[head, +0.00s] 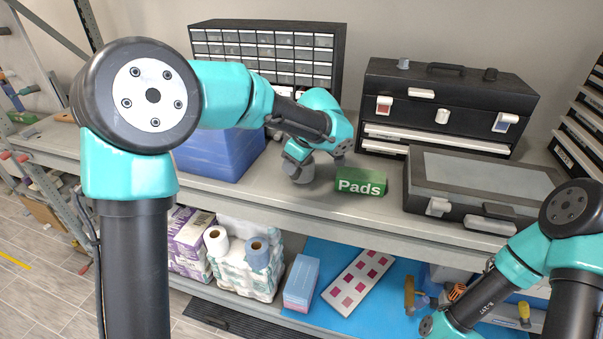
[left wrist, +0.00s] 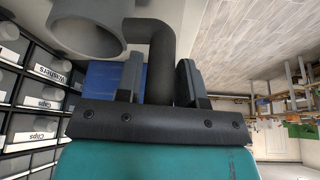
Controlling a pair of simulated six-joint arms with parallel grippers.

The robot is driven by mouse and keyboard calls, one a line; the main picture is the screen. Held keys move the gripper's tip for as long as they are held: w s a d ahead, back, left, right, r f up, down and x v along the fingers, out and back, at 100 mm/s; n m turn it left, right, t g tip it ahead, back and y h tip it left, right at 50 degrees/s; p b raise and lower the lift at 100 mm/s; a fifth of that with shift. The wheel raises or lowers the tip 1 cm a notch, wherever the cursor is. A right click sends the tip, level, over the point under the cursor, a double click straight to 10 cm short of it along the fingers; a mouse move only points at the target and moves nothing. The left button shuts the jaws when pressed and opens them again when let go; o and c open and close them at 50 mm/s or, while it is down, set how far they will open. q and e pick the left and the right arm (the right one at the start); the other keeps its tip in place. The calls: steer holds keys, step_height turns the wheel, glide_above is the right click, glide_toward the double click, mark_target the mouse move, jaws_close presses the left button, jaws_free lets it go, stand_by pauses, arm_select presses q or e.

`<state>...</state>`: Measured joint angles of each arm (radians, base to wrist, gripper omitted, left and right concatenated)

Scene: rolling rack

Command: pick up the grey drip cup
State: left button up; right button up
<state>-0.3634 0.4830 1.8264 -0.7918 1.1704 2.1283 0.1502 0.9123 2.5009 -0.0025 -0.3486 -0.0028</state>
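Whether the cup touches the shelf is unclear. My right gripper is not clearly visible; only its arm shows at lower right.
The green Pads box (head: 361,187) stands just right of the cup. A blue bin (head: 215,155) and a drawer cabinet (head: 265,27) are behind to the left. A black toolbox (head: 440,100) and a flat grey-lidded case (head: 480,172) are to the right. The lower shelf holds paper rolls.

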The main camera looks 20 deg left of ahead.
arm_select(q)
jaws_close()
steer(key=shift+r, duration=0.1)
steer(key=shift+r, duration=1.25)
steer(key=s+d+r, duration=0.1)
steer(key=s+d, duration=0.1)
steer(key=s, duration=0.5)
steer(key=s+d+r, duration=0.1)
steer(key=s+d, duration=0.2)
steer(key=s, duration=0.5)
steer(key=shift+s+r, duration=0.15)
steer(key=w+a+f+m+t+h, duration=0.1)
steer(key=w+a+f+m+h, duration=0.1)
steer(key=w+m, duration=0.4)
steer(key=w+a+f+m+t+h, duration=0.1)
steer(key=w+a+m, duration=0.3)
steer(key=m, duration=0.5)
steer(key=shift+w+a+f+t+h, duration=0.25)
steer(key=shift+w+f+t+h, duration=0.1)
steer(key=shift+w+t+h, duration=0.45)
steer(key=shift+w, duration=0.1)
